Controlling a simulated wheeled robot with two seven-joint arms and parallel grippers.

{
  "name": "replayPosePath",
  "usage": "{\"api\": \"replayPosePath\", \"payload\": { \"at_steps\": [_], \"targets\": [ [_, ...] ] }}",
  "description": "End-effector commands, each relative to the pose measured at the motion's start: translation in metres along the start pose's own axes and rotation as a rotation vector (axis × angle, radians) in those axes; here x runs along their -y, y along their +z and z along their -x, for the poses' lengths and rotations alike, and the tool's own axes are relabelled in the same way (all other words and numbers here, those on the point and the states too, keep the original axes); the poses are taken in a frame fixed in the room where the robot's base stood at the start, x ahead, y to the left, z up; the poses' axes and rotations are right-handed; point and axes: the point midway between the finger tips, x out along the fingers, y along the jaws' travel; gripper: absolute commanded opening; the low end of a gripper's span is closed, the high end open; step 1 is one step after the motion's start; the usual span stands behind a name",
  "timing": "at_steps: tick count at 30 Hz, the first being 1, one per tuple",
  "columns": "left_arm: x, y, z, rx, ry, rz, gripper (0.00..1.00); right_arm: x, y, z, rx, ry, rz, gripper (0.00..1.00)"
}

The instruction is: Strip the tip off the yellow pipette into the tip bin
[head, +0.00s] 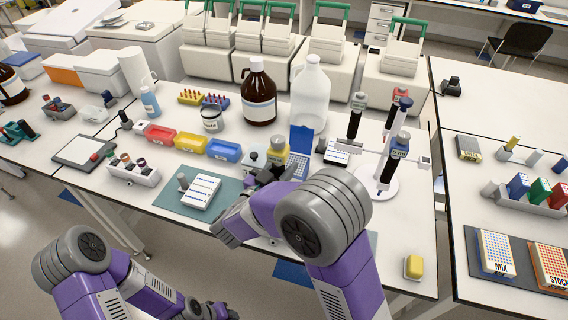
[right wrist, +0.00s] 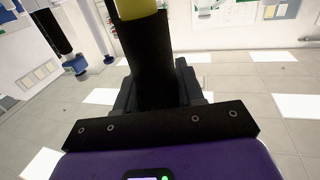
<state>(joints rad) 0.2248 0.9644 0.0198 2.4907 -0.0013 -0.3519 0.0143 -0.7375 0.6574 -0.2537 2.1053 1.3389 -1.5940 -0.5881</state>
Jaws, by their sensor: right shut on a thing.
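My right gripper (head: 268,176) is shut on the yellow pipette (head: 274,153), over the front middle of the bench. The right wrist view shows the pipette's black grip and yellow upper part (right wrist: 137,8) between the fingers. The pipette's lower end and tip are hidden in both views. A small white tub with a dark rim (head: 212,119) stands behind the coloured trays; its label is too small to read, so I cannot tell if it is the tip bin. My left arm is low at the left, and its fingers cannot be made out clearly.
An open blue tip box (head: 301,140) is just right of the gripper. A pipette stand (head: 376,186) with several pipettes stands farther right. A brown bottle (head: 259,95) and a clear jug (head: 310,90) stand behind. A white plate on a green mat (head: 168,197) lies left.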

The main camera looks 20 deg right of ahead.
Motion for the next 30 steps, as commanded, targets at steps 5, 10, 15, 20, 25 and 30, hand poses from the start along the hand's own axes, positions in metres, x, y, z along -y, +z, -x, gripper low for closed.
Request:
{"api": "replayPosePath", "payload": {
  "at_steps": [5, 10, 15, 20, 25, 30],
  "targets": [
    [0.0, 0.0, 0.001, 0.0, 0.0, 0.0, 0.43, -0.001, -0.001, 0.003, -0.002, 0.0, 0.0, 0.28],
    [0.0, 0.0, 0.001, 0.0, 0.0, 0.0, 0.43, -0.001, 0.0, 0.003, -0.002, 0.0, 0.0, 0.28],
    [-0.002, 0.0, 0.005, 0.0, 0.0, 0.0, 0.43, -0.001, -0.006, 0.003, -0.002, 0.0, 0.0, 0.28],
    [-0.006, 0.001, 0.017, 0.0, 0.0, 0.0, 0.43, -0.001, -0.019, 0.003, -0.002, 0.0, 0.0, 0.28],
    [-0.011, 0.001, 0.029, 0.0, 0.0, 0.0, 0.43, -0.001, -0.033, 0.003, -0.002, 0.0, -0.001, 0.28],
    [-0.015, 0.002, 0.041, 0.0, 0.0, 0.0, 0.43, -0.001, -0.047, 0.003, -0.002, 0.0, -0.001, 0.28]
  ]
}}
